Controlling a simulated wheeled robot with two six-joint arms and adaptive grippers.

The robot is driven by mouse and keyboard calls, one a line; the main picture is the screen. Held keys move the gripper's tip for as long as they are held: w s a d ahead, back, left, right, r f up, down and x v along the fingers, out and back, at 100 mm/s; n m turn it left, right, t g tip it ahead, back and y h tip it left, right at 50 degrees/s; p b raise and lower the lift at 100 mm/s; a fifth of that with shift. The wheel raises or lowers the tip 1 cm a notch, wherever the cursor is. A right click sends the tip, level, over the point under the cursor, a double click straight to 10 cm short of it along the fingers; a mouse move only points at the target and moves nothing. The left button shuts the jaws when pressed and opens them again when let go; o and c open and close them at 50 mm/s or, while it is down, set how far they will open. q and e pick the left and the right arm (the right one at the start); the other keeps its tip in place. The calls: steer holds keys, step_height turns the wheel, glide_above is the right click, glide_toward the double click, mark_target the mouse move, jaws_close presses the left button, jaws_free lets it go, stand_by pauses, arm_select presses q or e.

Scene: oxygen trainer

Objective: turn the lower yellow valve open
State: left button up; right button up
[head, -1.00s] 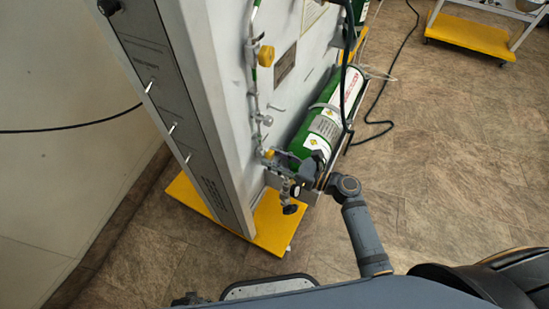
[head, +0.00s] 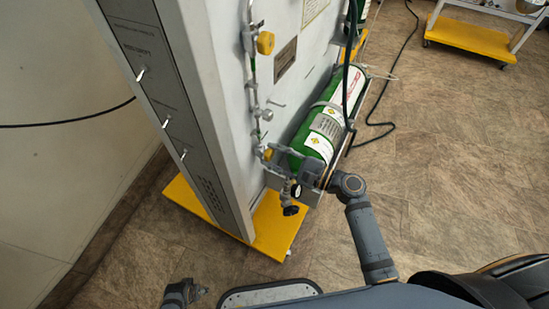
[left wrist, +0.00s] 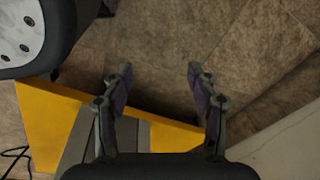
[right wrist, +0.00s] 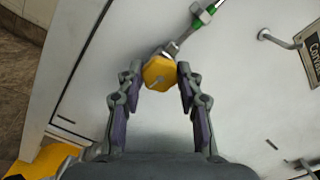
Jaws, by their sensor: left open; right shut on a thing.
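The lower yellow valve (head: 267,155) is a faceted yellow knob on the pipe low on the panel's face. It also shows in the right wrist view (right wrist: 159,75), between the fingertips. My right gripper (right wrist: 157,78) is shut on this knob, one finger on each side. In the head view the right gripper (head: 274,152) reaches the valve from the right, and its fingers are small there. My left gripper (left wrist: 160,82) is open and empty above the floor and a yellow base edge. In the head view it shows at the bottom left (head: 192,292), away from the panel.
An upper yellow valve (head: 265,42) sits higher on the same pipe. A green cylinder (head: 318,135) lies beside the panel, close to my right gripper. A black gauge or knob (head: 291,210) hangs below. The panel stands on a yellow base (head: 275,235).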

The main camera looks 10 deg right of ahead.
arm_select(q)
steer(key=shift+w+d+r, duration=0.3)
steer(key=shift+w+r, duration=0.35)
steer(key=shift+r, duration=0.05)
arm_select(e)
steer(key=shift+n, duration=0.6)
steer(key=o, duration=1.2)
steer(key=shift+c, duration=0.2)
steer(key=shift+f, duration=0.1)
